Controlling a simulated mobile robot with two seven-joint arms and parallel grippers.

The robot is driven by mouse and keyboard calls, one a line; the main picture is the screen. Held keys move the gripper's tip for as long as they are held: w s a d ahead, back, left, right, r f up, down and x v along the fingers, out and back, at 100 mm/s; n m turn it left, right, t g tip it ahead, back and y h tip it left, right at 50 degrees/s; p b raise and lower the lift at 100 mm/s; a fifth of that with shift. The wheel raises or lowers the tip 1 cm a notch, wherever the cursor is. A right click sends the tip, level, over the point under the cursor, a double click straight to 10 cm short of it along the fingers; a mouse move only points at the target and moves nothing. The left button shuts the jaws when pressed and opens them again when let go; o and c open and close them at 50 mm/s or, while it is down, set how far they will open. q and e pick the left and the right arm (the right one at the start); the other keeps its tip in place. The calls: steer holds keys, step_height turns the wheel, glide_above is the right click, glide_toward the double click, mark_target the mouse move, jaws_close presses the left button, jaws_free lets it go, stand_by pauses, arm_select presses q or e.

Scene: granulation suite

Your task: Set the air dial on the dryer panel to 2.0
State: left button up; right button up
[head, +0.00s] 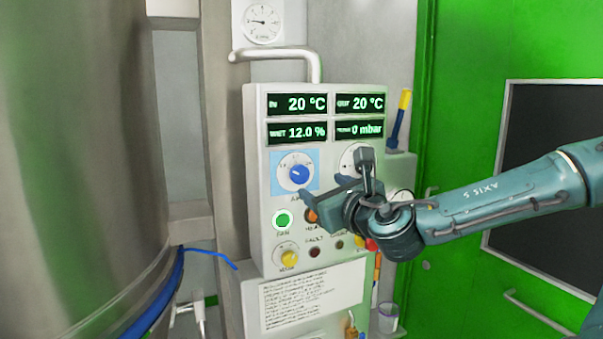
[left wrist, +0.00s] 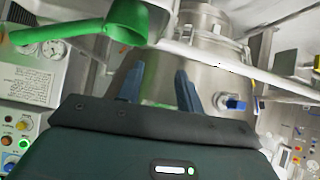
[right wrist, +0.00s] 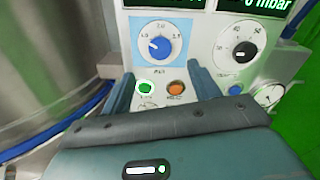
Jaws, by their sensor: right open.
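The dryer panel (head: 254,190) shows in the head view. Its air dial, a blue knob (head: 299,174) on a pale blue square, is at the panel's left; it also shows in the right wrist view (right wrist: 158,48). There, 2.0 is at the top of the scale and the white pointer mark is turned to the upper left, off 2.0. My right gripper (head: 336,172) is open and empty in front of the panel, close to the dial's lower right; its fingers (right wrist: 163,88) point at the panel below the dial. My left gripper (left wrist: 159,86) is open and empty, away from the panel.
A black-knobbed dial (right wrist: 239,53) is right of the air dial. A lit green button (head: 283,220) and an orange button (right wrist: 176,88) are below. A large steel vessel (head: 80,150) stands left. In the left wrist view, a green scoop-like object (left wrist: 127,20) is above the fingers.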

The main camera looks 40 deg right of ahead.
mark_target(301, 175)
steer(key=p+x, duration=0.1)
steer(key=x, duration=0.8)
steer(key=shift+w+f, duration=0.1)
steer(key=shift+w, duration=0.25)
steer(key=shift+c, duration=0.2)
steer(key=c, duration=0.9)
